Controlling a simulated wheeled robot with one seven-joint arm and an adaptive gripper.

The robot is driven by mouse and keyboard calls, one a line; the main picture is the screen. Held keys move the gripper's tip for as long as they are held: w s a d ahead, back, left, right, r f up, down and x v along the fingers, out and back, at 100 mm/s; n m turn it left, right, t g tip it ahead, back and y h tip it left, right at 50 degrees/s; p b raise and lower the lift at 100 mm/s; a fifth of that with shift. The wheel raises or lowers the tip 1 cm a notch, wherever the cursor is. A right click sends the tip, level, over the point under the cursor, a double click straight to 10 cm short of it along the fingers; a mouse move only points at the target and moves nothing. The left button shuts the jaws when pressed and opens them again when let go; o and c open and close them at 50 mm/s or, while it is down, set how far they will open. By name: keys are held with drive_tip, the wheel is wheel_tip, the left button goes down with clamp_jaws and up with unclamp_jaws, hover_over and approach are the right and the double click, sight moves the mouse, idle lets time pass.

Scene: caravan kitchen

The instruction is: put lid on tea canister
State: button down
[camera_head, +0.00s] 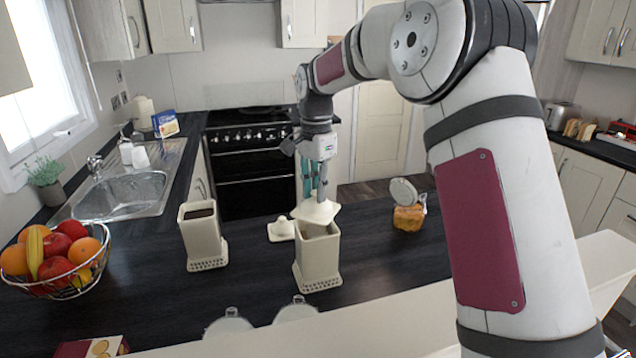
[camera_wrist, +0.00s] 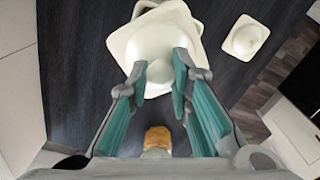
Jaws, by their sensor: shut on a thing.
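My gripper (camera_head: 318,194) is shut on a cream square lid (camera_head: 316,212), which is tilted over the mouth of the right cream canister (camera_head: 319,258). The lid partly covers the opening; I cannot tell whether it touches the rim. In the wrist view the fingers (camera_wrist: 161,76) close around the lid's knob, and the lid (camera_wrist: 132,38) hides most of the canister. A second open cream canister (camera_head: 203,238) with dark contents stands to the left. Another cream lid (camera_head: 281,230) lies on the counter between them and also shows in the wrist view (camera_wrist: 246,37). I cannot read any canister label.
A jar with orange-brown contents (camera_head: 408,217) and its lid raised stands to the right. A wire fruit bowl (camera_head: 60,262) is at the far left. Two glass lids or jars (camera_head: 230,322) sit at the front edge.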

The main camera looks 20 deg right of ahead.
sight(316, 204)
wheel_tip(316, 204, down, 2)
drive_tip(key=shift+d+f, duration=0.15)
drive_tip(key=shift+f, duration=0.05)
drive_tip(key=shift+w+f, duration=0.1)
drive_tip(key=shift+f, duration=0.4)
drive_tip(key=shift+f, duration=0.55)
idle(1.5)
drive_tip(key=c, duration=1.7)
unclamp_jaws()
drive_tip(key=shift+r, duration=0.1)
drive_tip(key=shift+r+b, duration=0.45)
drive_tip(key=shift+r, duration=5)
